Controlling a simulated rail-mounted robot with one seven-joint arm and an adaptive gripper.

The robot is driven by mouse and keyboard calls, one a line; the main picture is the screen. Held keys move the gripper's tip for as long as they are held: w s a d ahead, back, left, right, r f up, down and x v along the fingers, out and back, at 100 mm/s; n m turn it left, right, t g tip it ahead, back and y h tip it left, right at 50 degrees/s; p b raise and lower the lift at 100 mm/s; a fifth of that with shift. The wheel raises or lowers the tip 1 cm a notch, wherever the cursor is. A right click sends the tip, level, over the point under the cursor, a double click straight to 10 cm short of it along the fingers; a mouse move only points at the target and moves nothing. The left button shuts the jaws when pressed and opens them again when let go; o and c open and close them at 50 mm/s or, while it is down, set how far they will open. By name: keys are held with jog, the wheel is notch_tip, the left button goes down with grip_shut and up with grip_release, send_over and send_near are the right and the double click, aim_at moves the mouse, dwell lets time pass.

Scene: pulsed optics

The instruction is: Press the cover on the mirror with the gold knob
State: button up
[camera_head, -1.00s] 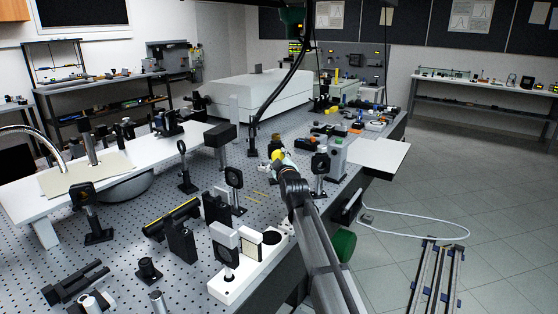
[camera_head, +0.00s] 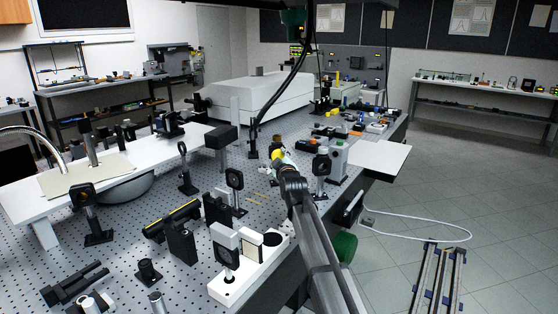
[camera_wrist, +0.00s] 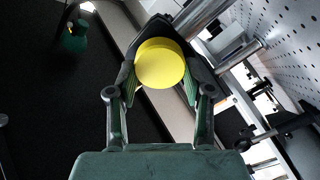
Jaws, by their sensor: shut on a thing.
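My gripper (camera_wrist: 160,88) is shut on a round yellow cover (camera_wrist: 159,63), which sits between its two fingers in the wrist view. In the head view the yellow cover (camera_head: 277,154) shows small at the end of my arm, over the optical table. A mirror mount with a gold-brown knob (camera_head: 277,140) stands just beyond the cover in the head view. The arm partly hides this spot, and I cannot tell whether the cover touches the mirror. In the wrist view a dark mount with a metal post (camera_wrist: 200,14) lies right behind the cover.
A black ring mount (camera_head: 321,165) and a grey box (camera_head: 338,157) stand close right of my gripper. Another ring mount (camera_head: 235,180) stands to the left. A white base with plates (camera_head: 249,267) is nearer. The perforated table (camera_head: 205,165) holds several other mounts.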

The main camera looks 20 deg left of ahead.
jog(key=shift+w+a, duration=0.15)
jog(key=shift+w, duration=0.1)
jog(key=o, duration=1.4)
jog(key=shift+c, duration=0.2)
jog(key=shift+s, duration=0.15)
jog(key=v, duration=1.5)
jog(key=shift+s+d+b, duration=0.3)
jog(key=shift+b, duration=0.1)
